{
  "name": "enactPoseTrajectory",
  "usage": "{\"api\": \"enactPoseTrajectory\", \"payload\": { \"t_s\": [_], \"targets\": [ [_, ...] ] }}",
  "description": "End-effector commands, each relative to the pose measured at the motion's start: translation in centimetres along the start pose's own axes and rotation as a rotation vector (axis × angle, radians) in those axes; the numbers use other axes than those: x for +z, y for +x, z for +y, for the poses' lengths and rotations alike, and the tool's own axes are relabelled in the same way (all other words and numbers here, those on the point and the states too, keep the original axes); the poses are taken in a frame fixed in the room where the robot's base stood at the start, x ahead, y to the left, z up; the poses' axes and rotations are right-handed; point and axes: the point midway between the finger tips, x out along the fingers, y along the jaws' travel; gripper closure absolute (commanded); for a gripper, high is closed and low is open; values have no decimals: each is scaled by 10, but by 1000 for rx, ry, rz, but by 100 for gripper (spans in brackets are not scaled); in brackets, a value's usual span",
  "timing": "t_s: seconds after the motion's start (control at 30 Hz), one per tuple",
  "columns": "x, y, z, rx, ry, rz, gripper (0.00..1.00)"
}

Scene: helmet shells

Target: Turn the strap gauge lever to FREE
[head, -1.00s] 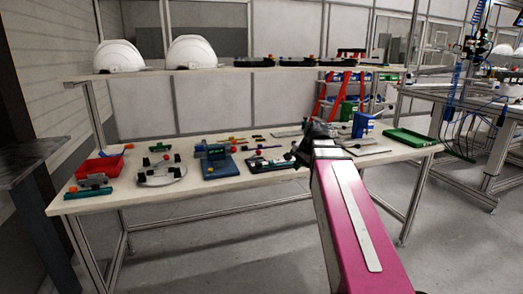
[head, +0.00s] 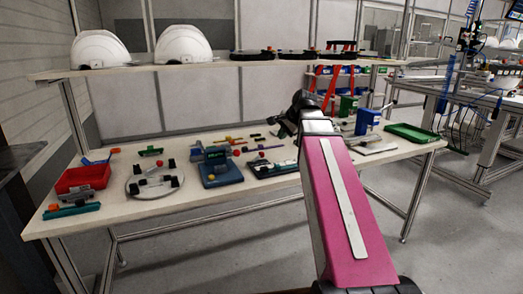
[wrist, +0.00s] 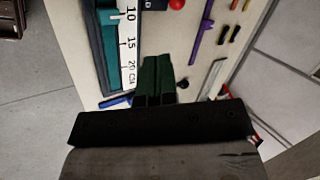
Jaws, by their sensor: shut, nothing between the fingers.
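What looks like the strap gauge (head: 275,169) is a dark, flat fixture with a pale scale on the bench, left of and below my gripper in the head view. In the wrist view its ruler strip (wrist: 127,45), marked 10, 15 and 20 CM, lies along a teal base. A red knob (wrist: 177,4), cut by the top edge, may be its lever; the lever's setting is not readable. My gripper (head: 284,127) is above the bench. Its dark green fingertips (wrist: 158,62) are together and empty, beside the ruler's 20 end and apart from the knob.
A blue fixture (head: 221,172), a round plate (head: 137,190) and a red bin (head: 84,178) stand to the left. A blue holder (head: 368,118) and green tray (head: 411,133) are to the right. The shelf (head: 200,69) carries white helmet shells (head: 184,46).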

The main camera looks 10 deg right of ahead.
Motion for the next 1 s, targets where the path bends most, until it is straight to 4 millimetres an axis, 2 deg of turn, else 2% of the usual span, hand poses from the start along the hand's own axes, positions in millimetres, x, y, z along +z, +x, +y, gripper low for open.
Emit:
{"api": "enactPoseTrajectory", "payload": {
  "t_s": [0.27, 0.47, 1.0],
  "targets": [
    [0, 0, 0, 0, 0, 0, 100],
    [0, 11, 0, 1, -1, -1, 100],
    [-1, 90, 0, 2, -1, -1, 100]
  ]
}}
